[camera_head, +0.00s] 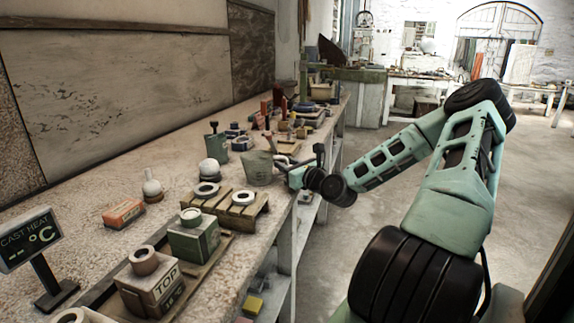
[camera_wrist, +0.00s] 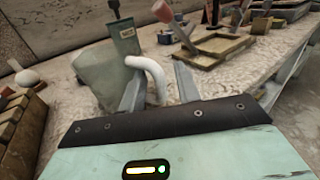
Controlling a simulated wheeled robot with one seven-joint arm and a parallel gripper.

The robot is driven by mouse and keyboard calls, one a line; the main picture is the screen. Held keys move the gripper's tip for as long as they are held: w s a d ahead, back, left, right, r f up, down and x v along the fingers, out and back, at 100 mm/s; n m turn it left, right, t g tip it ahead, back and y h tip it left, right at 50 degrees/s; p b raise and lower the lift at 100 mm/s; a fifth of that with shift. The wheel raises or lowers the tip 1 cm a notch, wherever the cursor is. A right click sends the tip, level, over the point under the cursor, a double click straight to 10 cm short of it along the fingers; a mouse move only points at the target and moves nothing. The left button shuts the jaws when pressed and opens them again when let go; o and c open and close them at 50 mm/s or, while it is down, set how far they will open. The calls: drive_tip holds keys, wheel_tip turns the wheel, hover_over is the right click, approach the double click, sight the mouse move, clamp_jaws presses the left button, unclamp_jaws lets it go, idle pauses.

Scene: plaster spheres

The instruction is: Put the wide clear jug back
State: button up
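The wide clear jug (camera_head: 258,168) is a cloudy, grey-green vessel on the workbench near its front edge. In the wrist view its body (camera_wrist: 98,75) is at the upper left, with a thick white handle (camera_wrist: 156,78) curving towards me. My gripper (camera_head: 284,170) is at the jug's right side in the head view. In the wrist view my gripper (camera_wrist: 158,84) is open, with one finger on each side of the handle. The left finger is close to the handle; whether it touches cannot be told. A gap shows between the handle and the right finger.
A wooden stand (camera_head: 228,203) with pale rings is just in front of the jug. A green container (camera_wrist: 124,38) stands close behind it. Trays and tools (camera_head: 300,122) crowd the bench farther back. The aisle floor (camera_head: 375,205) to the right is clear.

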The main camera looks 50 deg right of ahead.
drive_tip(key=shift+r, duration=0.15)
drive_tip(key=s+a+p, duration=0.2)
drive_tip(key=s+p, duration=0.1)
drive_tip(key=s, duration=0.8)
drive_tip(key=shift+s+a, duration=0.2)
drive_tip(key=shift+s, duration=0.2)
